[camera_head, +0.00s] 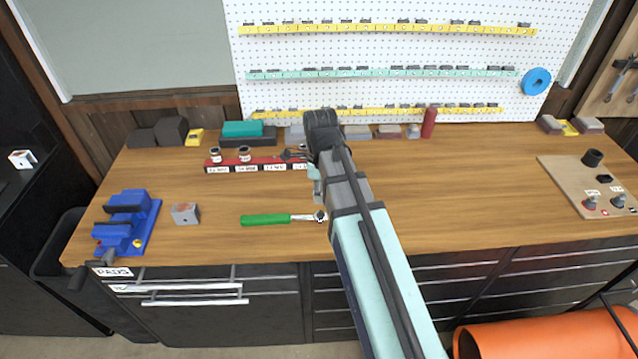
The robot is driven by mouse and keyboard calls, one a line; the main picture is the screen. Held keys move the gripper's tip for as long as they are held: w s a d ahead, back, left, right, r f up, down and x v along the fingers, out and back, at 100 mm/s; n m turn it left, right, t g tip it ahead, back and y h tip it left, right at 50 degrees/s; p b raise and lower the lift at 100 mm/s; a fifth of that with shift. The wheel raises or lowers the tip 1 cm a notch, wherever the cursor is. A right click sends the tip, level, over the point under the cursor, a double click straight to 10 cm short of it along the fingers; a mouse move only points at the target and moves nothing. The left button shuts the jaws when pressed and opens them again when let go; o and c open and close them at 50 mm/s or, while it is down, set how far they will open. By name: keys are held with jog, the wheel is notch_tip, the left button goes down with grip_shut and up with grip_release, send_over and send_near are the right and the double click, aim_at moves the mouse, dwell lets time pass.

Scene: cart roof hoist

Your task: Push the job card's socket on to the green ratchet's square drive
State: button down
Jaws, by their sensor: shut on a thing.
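The green ratchet (266,219) lies on the bench near the front edge, handle to the left. Its round metal head (320,217) is at the right end, beside my arm; I cannot make out the square drive. A red socket rail (232,168) with white labels lies behind it. Two sockets, the left one (215,155) and the middle one (245,153), stand on the rail. My gripper (290,155) is over the rail's right end, shut on what looks like a socket (302,147), mostly hidden. The arm covers the rail's right end. I cannot make out a job card.
A blue vise (126,222) and a grey block (185,213) are at the left. A wooden board with fittings (570,185) lies at the right. Boxes and a red cylinder (429,122) line the back below the pegboard (400,55).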

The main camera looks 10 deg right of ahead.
aim_at(320, 211)
jog(key=shift+r, duration=0.1)
dwell(0.3)
jog(key=shift+f+b, duration=1)
jog(key=shift+f, duration=1.9)
jog(key=shift+f+b, duration=0.3)
jog(key=shift+f, duration=0.4)
jog(key=c, duration=0.7)
grip_release()
